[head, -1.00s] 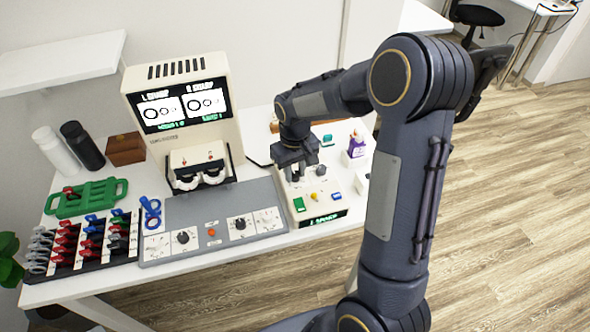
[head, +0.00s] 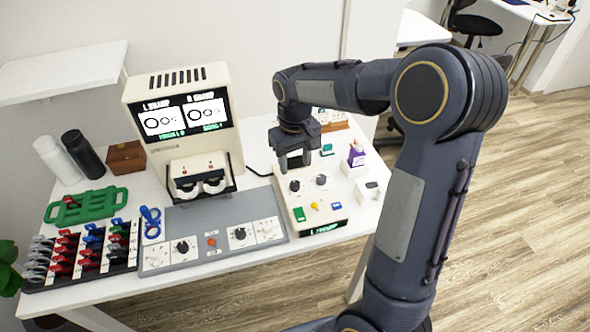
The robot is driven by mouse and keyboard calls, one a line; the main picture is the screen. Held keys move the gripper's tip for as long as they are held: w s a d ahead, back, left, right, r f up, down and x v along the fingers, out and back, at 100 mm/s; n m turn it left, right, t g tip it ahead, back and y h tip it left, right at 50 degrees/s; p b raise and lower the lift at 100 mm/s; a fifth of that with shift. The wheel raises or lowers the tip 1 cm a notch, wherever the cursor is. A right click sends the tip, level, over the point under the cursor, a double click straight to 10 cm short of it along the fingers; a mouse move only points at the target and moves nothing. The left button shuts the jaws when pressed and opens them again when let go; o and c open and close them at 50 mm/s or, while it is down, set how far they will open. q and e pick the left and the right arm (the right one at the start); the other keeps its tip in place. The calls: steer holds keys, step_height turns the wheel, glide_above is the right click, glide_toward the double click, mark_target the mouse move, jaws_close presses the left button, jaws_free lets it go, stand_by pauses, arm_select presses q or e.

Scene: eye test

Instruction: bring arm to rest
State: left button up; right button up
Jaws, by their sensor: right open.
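My right arm comes in from the lower right and bends over the table. My right gripper (head: 294,163) points down, open and empty, above the back part of the white control box (head: 327,226). The box carries dark knobs, a green button, a yellow button and a blue button; the gripper covers part of its back. I cannot tell how far above the box the fingertips are. My left gripper is not in view.
The table (head: 110,286) holds an eye-test machine (head: 190,130), a grey panel (head: 205,222), a rack of coloured clips (head: 82,250), a green tray (head: 88,205), a brown box (head: 126,157), two bottles and a purple bottle (head: 357,157). A shelf (head: 60,70) hangs at left.

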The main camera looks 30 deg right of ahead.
steer(key=shift+r, duration=0.3)
steer(key=shift+s+r, duration=0.2)
steer(key=s+a+r+t+y, duration=0.2)
steer(key=s+a, duration=0.1)
steer(key=s, duration=0.8)
steer(key=s+a+r+m+t+y, duration=0.1)
steer(key=s+a+r+t, duration=0.1)
steer(key=s, duration=0.9)
steer(key=a+t, duration=0.1)
steer(key=a, duration=0.1)
steer(key=shift+a+t+y, duration=0.3)
steer(key=shift+y, duration=0.1)
